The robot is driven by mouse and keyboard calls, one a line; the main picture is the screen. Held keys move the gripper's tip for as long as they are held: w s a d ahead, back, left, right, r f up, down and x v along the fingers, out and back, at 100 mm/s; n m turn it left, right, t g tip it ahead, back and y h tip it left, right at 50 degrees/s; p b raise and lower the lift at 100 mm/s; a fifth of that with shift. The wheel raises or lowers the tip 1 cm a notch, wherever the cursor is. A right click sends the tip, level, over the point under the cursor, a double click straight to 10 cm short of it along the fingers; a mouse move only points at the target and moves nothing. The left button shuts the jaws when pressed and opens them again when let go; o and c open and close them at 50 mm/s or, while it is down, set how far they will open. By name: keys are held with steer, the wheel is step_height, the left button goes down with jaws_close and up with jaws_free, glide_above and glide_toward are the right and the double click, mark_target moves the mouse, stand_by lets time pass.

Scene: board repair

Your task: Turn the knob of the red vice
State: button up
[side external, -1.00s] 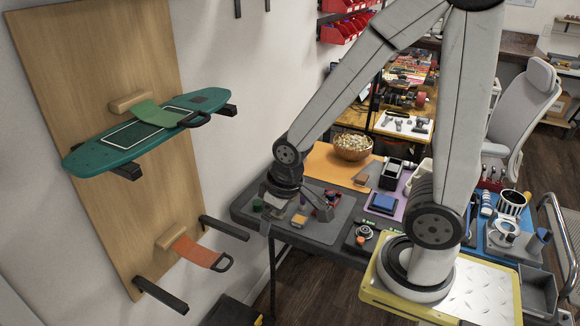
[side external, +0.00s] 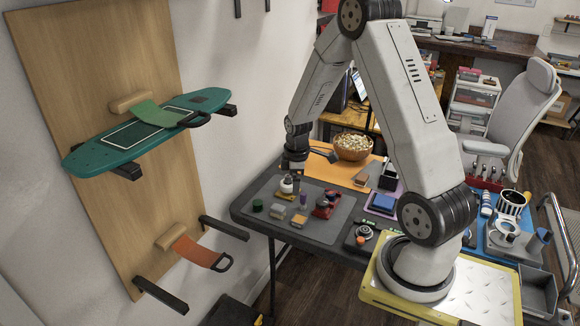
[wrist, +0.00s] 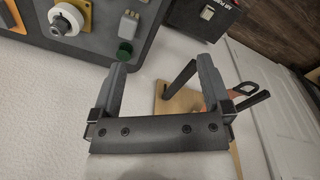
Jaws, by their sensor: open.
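The red vice (side external: 325,206) sits on the grey mat (side external: 341,218), near the mat's right side in the side view. Its knob is too small there to make out clearly. The vice is outside the wrist view. My gripper (wrist: 165,62) is open, with nothing between its two fingers. In the side view it is above and behind the mat, clear of the vice; its fingers are hard to make out there.
A white round part (wrist: 66,20), a grey-topped small block (wrist: 130,20) and a green jar (wrist: 125,52) share the mat. A wooden bowl (side external: 352,148) stands behind. The wall borders the table's left end.

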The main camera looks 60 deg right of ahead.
mark_target(322, 201)
steer(key=s+d+f+n, duration=0.1)
steer(key=d+f, duration=0.1)
steer(key=d, duration=0.2)
steer(key=s+d+f+n, duration=0.1)
steer(key=s+d+f, duration=0.1)
steer(key=d, duration=0.2)
steer(key=s+d+f+n, duration=0.1)
steer(key=d+f, duration=0.1)
steer(key=d, duration=0.1)
steer(key=shift+s+d+f+g, duration=0.25)
steer(key=shift+d+g, duration=0.05)
steer(key=shift+d, duration=0.1)
steer(key=shift+f, duration=0.1)
steer(key=shift+f, duration=3.8)
steer(key=c, duration=1.3)
